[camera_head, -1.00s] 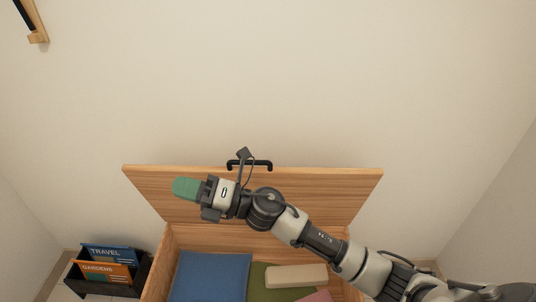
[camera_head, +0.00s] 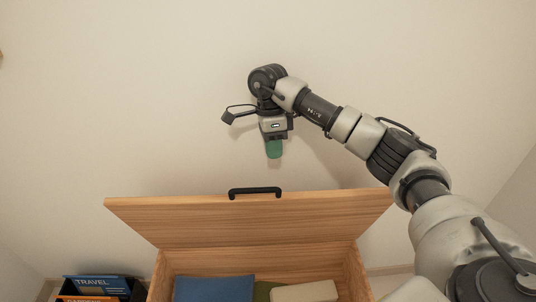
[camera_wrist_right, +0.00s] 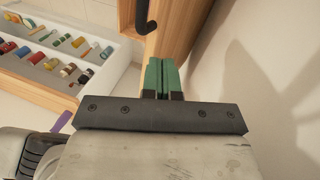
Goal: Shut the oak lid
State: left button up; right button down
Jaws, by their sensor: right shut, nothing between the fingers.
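The oak lid (camera_head: 250,221) stands raised at the back of the oak chest (camera_head: 360,272), with its inner face toward me. A black bar handle (camera_head: 255,191) sits at the lid's top edge. My right gripper (camera_head: 274,155) is above that edge, a little right of the handle, fingers pointing down, apart from the lid in the picture. Its green fingers (camera_wrist_right: 162,75) are shut with nothing between them. In the right wrist view, the lid (camera_wrist_right: 178,30) and part of the handle (camera_wrist_right: 143,18) show just beyond the fingertips. My left gripper is out of view.
A blue cushion (camera_head: 214,288) and a beige one (camera_head: 305,291) lie in the chest. A dark file box (camera_head: 133,287) stands left of it. A plain wall rises behind the lid. The right wrist view shows a white tray (camera_wrist_right: 112,78) holding several small coloured items.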

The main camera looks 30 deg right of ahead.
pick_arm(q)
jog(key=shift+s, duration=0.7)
pick_arm(e)
jog(key=shift+x, duration=4.25)
